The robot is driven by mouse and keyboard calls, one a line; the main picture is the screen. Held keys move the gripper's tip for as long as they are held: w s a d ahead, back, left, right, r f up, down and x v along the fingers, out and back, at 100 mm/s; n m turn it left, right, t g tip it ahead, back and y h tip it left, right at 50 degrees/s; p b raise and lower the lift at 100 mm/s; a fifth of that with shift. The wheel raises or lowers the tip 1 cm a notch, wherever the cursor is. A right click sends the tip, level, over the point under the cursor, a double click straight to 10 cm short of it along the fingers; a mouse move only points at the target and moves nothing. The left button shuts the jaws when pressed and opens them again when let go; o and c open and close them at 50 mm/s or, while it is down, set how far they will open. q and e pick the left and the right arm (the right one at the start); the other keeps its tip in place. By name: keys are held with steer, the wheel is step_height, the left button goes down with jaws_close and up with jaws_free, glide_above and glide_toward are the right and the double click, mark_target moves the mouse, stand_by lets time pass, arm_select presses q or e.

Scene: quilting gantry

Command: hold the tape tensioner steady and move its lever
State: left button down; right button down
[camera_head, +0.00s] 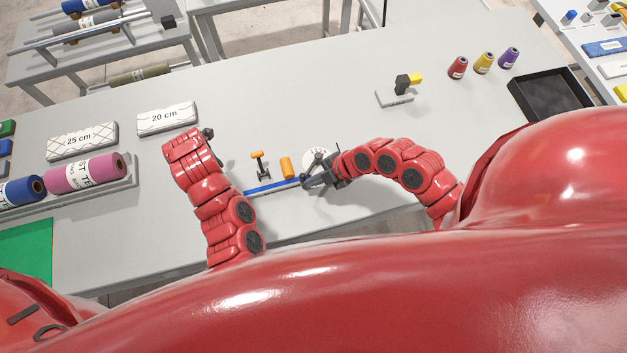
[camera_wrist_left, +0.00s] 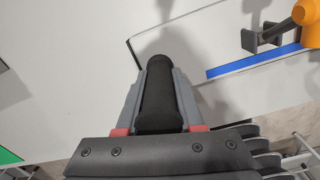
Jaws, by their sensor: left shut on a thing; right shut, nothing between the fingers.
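The tape tensioner is a white-grey unit on the table, with a blue strip (camera_head: 270,187), an upright orange-topped piece (camera_head: 260,166), an orange cylinder (camera_head: 286,167) and a round white dial (camera_head: 313,155). My left gripper (camera_head: 208,134) is shut on a black handle, which shows between its fingers in the left wrist view (camera_wrist_left: 158,92). The blue strip also shows there (camera_wrist_left: 250,62). My right gripper (camera_head: 306,183) is shut and empty beside the dial, at the strip's right end. It partly hides the dial area; I cannot tell whether it touches the lever.
Blocks marked 25 cm (camera_head: 82,141) and 20 cm (camera_head: 167,118) lie at the left, near a pink roll (camera_head: 85,174). Three thread cones, including a yellow one (camera_head: 484,63), and a black tray (camera_head: 515,92) are at the right.

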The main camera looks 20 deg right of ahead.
arm_select(q)
steer(key=shift+s+d+f, duration=0.1)
steer(key=shift+d, duration=0.05)
arm_select(e)
steer(key=shift+w+a, duration=0.15)
steer(key=s+d, duration=0.2)
steer(key=s, duration=0.1)
steer(key=shift+s+f, duration=0.1)
steer(key=shift+s, duration=0.2)
steer(key=v, duration=1)
steer(key=shift+s, duration=0.3)
arm_select(q)
steer(key=shift+c, duration=2.3)
jaws_free()
arm_select(e)
steer(key=shift+w, duration=0.1)
arm_select(q)
steer(key=shift+r, duration=0.2)
